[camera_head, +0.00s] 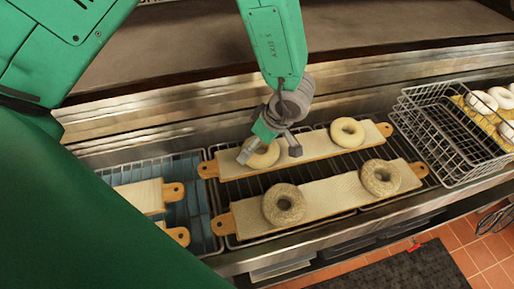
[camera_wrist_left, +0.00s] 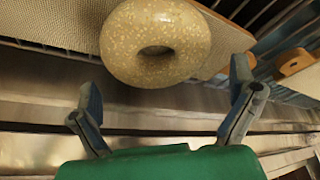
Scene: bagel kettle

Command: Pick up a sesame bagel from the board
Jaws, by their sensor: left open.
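A sesame bagel (camera_wrist_left: 155,45), tan and flecked with pale seeds, lies on the rear board (camera_head: 315,145) near its left handle. In the head view the same bagel (camera_head: 264,159) is partly hidden by my left gripper (camera_head: 270,150). My left gripper is open and empty above it; in the wrist view its fingers (camera_wrist_left: 165,80) point toward the bagel, one on each side. Another pale bagel (camera_head: 347,132) lies at the right of the rear board. The front board (camera_head: 335,195) holds two darker, speckled bagels (camera_head: 284,204), (camera_head: 381,177). My right gripper is out of view.
The boards rest on wire racks over a metal counter. More boards (camera_head: 140,196) lie at the left, partly hidden by my green arm. A metal ledge (camera_head: 170,112) runs behind.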

